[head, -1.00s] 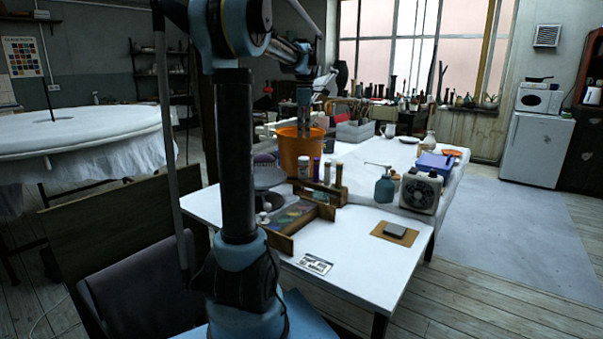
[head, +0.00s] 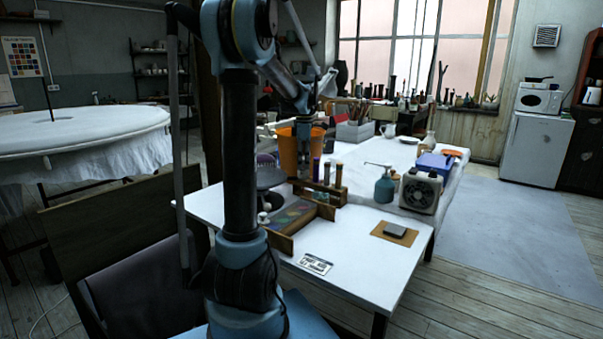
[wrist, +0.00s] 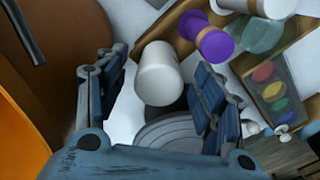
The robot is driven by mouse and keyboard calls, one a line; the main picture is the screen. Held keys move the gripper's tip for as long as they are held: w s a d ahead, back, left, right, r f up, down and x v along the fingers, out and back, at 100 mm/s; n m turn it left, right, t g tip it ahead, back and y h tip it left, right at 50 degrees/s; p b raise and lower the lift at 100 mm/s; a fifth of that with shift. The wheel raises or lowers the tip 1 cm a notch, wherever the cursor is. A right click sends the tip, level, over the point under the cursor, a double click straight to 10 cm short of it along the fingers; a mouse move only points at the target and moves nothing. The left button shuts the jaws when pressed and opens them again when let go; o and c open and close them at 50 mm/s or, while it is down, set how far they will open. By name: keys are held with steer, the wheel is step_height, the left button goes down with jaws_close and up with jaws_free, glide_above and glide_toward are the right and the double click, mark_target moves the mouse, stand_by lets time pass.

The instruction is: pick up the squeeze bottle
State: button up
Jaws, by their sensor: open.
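In the wrist view a white round-topped bottle (wrist: 158,72), which I take for the squeeze bottle, stands between the two fingers of my gripper (wrist: 162,66). The fingers are spread on either side of it and do not clearly touch it. In the head view my gripper (head: 304,152) hangs low in front of the orange bucket, over the table, and hides most or all of the white bottle.
An orange bucket (head: 288,150) is close on the left. A purple bottle (wrist: 215,44) and another bottle stand close by in a wooden rack. A paint box (head: 291,218) lies in front. A teal pump bottle (head: 384,188) and boxy fan (head: 420,191) stand right.

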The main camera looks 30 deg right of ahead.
mark_target(303, 170)
steer(key=shift+f, duration=2.3)
steer(key=shift+c, duration=0.4)
steer(key=c, duration=0.7)
